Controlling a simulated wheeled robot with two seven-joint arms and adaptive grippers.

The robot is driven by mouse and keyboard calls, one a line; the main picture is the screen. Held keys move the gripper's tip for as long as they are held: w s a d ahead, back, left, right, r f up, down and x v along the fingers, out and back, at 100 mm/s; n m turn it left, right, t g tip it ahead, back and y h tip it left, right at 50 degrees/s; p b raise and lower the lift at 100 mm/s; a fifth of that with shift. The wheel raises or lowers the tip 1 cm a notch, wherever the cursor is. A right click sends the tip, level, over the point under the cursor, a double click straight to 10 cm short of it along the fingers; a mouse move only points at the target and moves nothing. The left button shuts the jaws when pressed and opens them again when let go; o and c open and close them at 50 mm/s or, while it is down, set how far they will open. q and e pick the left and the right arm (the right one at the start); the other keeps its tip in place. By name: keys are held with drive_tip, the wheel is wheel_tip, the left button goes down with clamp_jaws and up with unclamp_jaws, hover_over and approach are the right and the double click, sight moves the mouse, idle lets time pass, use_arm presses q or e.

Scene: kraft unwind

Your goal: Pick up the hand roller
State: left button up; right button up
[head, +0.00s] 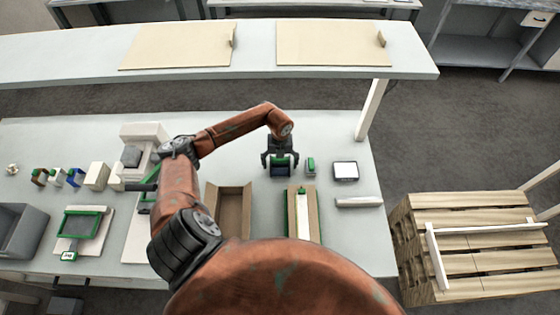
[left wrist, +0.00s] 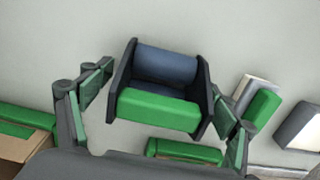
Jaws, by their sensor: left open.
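The hand roller shows in the left wrist view (left wrist: 165,95) as a blue-grey cylinder and a green bar between two dark side plates. In the head view the hand roller (head: 281,170) lies on the pale bench, partly hidden under my left gripper (head: 280,158). My left gripper is open. In the left wrist view its green-padded fingers (left wrist: 160,110) stand on either side of the roller, and gaps show between fingers and side plates. I cannot tell the exact height of the fingertips above the bench. My right gripper is not in view.
A small green-and-white item (head: 310,166) and a dark device with a white face (head: 345,171) lie right of the roller. Open cardboard boxes (head: 212,212) (head: 316,228) stand nearer. A white bar (head: 358,202) lies at the right. A raised shelf (head: 255,57) spans the back.

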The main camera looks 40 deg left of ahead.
use_arm(q)
drive_tip(key=shift+f, duration=0.2)
drive_tip(key=c, duration=1.3)
drive_tip(key=shift+c, duration=0.4)
drive_tip(key=shift+r, duration=0.15)
drive_tip(key=shift+w+r, duration=0.1)
drive_tip(key=shift+r, duration=0.45)
drive_tip(key=s+d+r+b, duration=0.3)
drive_tip(key=s+d+r, duration=0.3)
drive_tip(key=s+r, duration=0.5)
drive_tip(key=shift+s+r, duration=0.35)
drive_tip(key=shift+s, duration=0.6)
